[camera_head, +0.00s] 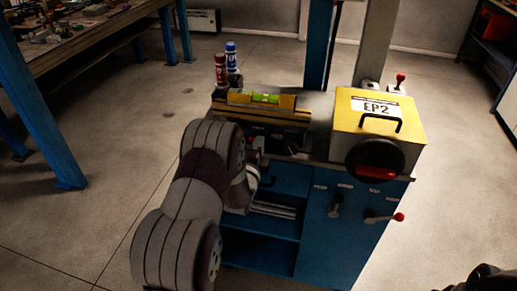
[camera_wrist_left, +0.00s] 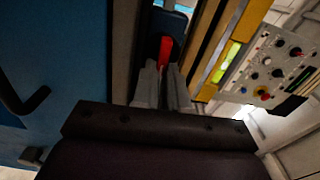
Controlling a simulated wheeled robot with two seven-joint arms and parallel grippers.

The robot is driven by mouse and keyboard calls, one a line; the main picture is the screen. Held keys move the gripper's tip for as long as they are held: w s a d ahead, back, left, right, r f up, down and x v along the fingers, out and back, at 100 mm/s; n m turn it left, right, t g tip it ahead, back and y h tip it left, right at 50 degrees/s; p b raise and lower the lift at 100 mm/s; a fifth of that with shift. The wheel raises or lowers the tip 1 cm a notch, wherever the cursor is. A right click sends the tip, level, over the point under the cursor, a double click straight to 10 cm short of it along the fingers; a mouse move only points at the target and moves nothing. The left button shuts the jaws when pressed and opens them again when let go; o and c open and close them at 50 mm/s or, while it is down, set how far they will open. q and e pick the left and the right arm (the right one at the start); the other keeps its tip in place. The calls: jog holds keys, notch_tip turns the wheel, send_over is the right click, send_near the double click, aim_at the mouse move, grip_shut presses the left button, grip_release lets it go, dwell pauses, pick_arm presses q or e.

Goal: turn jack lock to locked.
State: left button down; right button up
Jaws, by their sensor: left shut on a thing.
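My left gripper (camera_wrist_left: 163,84) is shut on a small red piece (camera_wrist_left: 166,47), which shows between the fingertips in the left wrist view. The red piece sits in front of a dark blue, rounded part. I cannot tell for sure that it is the jack lock, or which way it is turned. In the head view my left arm reaches to the front of the bench below the yellow level, and its gripper (camera_head: 257,162) is small and partly hidden by the arm. My right gripper is not in view.
The blue bench carries a yellow EP2 box (camera_head: 377,108), a black handwheel (camera_head: 375,159) and a level (camera_head: 264,98). Two levers (camera_head: 335,206) (camera_head: 384,217) stick out of its front panel. Two bottles (camera_head: 231,57) (camera_head: 221,69) stand at the back left. Open floor lies right.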

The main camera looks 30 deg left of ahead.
pick_arm(q)
jog(key=shift+f+m, duration=0.1)
jog(key=shift+m, duration=0.3)
jog(key=c, duration=1.2)
grip_release()
jog(key=shift+o, duration=0.2)
jog(key=b+v, duration=0.1)
jog(key=v, duration=1.1)
jog(key=shift+s+d, duration=0.2)
jog(key=shift+s, duration=0.15)
